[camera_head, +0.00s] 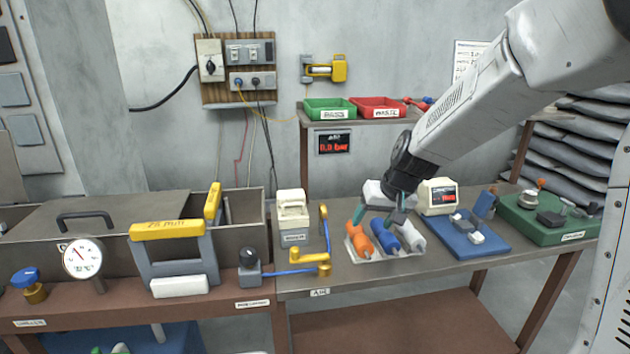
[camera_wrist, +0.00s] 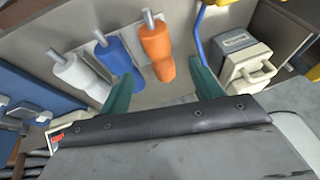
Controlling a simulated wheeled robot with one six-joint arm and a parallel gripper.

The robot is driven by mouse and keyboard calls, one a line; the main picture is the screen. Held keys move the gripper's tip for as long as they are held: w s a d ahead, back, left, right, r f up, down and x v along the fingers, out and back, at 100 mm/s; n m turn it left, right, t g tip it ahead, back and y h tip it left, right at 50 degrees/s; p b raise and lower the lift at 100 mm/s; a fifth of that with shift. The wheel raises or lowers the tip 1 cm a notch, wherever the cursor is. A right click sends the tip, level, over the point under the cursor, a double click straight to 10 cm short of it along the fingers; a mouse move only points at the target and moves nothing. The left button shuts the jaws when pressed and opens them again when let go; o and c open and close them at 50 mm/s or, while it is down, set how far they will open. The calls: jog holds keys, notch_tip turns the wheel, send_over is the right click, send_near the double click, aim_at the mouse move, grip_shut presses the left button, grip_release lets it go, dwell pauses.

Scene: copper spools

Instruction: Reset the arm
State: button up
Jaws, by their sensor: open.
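My gripper (camera_head: 381,217) is above the right workbench, over the back of a white tray (camera_head: 411,252). Its teal fingers are spread apart with nothing held between them. In the wrist view my gripper (camera_wrist: 163,85) shows both fingers near an orange spool (camera_wrist: 157,50) and a blue spool (camera_wrist: 119,60). The tray holds the orange, blue and white spools lying side by side; the white spool (camera_wrist: 80,76) is at the left in the wrist view. I cannot tell whether a finger touches any spool.
A beige box (camera_head: 292,217) stands left of the tray. A blue mat (camera_head: 468,240) with small parts and a green case (camera_head: 550,228) lie to the right. Green (camera_head: 329,109) and red (camera_head: 381,107) bins sit on the shelf behind. A yellow-handled frame (camera_head: 168,229) stands at left.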

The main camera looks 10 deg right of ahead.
jog(key=s+r+g, duration=0.1)
jog(key=s+r, duration=0.2)
jog(key=s, duration=0.8)
jog(key=s+d+r+g+h, duration=0.1)
jog(key=s+r, duration=0.2)
jog(key=s, duration=0.8)
jog(key=s+r+g+h, duration=0.1)
jog(key=s+r, duration=0.2)
jog(key=s, duration=0.8)
jog(key=shift+s+d+n, duration=0.25)
jog(key=shift+s+n, duration=0.05)
